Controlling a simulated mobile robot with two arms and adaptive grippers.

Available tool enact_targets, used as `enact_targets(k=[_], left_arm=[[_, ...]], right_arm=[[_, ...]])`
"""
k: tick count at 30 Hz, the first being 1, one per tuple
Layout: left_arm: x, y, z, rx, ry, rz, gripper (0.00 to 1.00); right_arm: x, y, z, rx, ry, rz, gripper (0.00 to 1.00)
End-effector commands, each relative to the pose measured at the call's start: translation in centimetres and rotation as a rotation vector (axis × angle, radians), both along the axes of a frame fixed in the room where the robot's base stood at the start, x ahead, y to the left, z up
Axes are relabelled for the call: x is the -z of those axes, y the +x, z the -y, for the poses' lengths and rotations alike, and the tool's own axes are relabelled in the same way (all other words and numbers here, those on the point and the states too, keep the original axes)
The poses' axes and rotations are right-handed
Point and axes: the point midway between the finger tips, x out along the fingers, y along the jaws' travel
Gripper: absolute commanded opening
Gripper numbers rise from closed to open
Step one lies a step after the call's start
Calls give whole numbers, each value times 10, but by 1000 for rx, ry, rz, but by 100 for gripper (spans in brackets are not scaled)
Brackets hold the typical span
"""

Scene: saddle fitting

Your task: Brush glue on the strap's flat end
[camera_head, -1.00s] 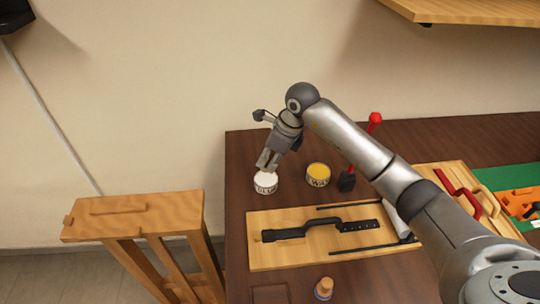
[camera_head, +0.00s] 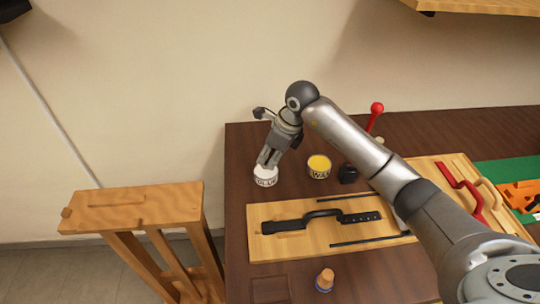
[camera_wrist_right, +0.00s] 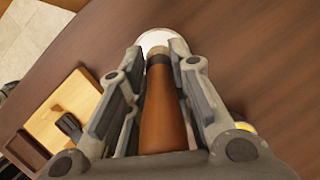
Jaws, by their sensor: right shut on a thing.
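My right gripper (camera_head: 268,163) is shut on the brown handle of the brush (camera_wrist_right: 163,115). It is right above the white glue pot (camera_head: 265,177), which also shows beyond the fingertips in the right wrist view (camera_wrist_right: 153,39). The brush points down at the pot; its bristles are hidden, so I cannot tell how deep they are. The black strap (camera_head: 325,214) lies on a light wooden board (camera_head: 262,248), with a raised loop in the middle and a flat part with holes on the right. My left gripper is not in view.
A yellow wax pot (camera_head: 319,168) stands right of the glue pot. A cork-coloured peg (camera_head: 325,280) stands at the front. A wooden stand (camera_head: 135,210) is left of the table (camera_head: 237,160).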

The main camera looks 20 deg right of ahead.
Motion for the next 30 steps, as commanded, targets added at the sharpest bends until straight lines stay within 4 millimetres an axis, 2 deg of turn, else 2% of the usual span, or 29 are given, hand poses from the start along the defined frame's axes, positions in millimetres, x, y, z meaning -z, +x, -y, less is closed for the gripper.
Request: enact_targets(k=[30], left_arm=[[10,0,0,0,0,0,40]], right_arm=[[12,0,0,0,-1,1,0]])
